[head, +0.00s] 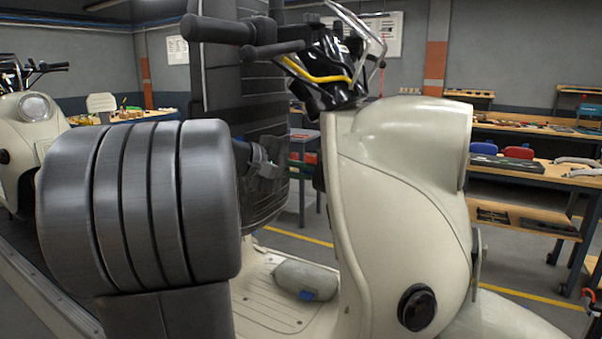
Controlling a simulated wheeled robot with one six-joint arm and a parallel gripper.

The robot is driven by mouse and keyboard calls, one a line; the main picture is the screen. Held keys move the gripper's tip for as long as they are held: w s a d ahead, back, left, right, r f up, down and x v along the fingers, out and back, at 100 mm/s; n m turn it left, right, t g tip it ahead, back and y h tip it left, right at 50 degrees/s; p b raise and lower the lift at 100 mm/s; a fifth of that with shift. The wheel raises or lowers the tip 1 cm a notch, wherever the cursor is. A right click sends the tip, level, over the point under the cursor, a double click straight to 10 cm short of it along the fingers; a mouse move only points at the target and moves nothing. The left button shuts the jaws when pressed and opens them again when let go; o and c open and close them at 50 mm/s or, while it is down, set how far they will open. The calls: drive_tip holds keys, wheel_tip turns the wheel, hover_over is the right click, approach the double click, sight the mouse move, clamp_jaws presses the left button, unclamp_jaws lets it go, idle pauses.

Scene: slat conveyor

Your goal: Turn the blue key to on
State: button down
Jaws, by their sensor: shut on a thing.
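The cream scooter (400,190) stands upright at the centre right, with its dark handlebar grip (215,30) and black cockpit at the top. My gripper (277,168) is at the inner side of the front shield, partly hidden behind my large dark arm link. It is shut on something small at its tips. I take this to be the blue key, but the key and its lock cannot be made out, so its turn angle does not show.
A grey-green lump with a blue patch (307,295) lies on the scooter's footboard (275,312). Another cream scooter (35,125) stands at the far left. Workbenches (545,178) with tools stand at the right. Yellow-lined floor is open between them.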

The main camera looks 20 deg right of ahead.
drive_tip(key=shift+f+m+h+b, duration=0.45)
drive_tip(key=shift+h+b, duration=0.35)
drive_tip(key=shift+b, duration=2.2)
drive_tip(key=shift+m+h+b, duration=0.25)
drive_tip(key=shift+h+b, duration=0.05)
drive_tip(key=shift+b, duration=0.55)
drive_tip(key=shift+a+r, duration=0.1)
drive_tip(key=shift+r, duration=0.05)
drive_tip(key=shift+f+h+b, duration=0.25)
drive_tip(key=shift+h+b, duration=0.05)
drive_tip(key=shift+b, duration=0.8)
drive_tip(key=b, duration=0.2)
drive_tip(key=m+h+b, duration=0.1)
drive_tip(key=b, duration=0.2)
drive_tip(key=shift+f+m+t+h, duration=0.2)
drive_tip(key=shift+m+t+h, duration=0.1)
drive_tip(key=shift+w+r+h+b, duration=0.1)
drive_tip(key=shift+r+h+b, duration=0.05)
drive_tip(key=shift+h+b, duration=0.2)
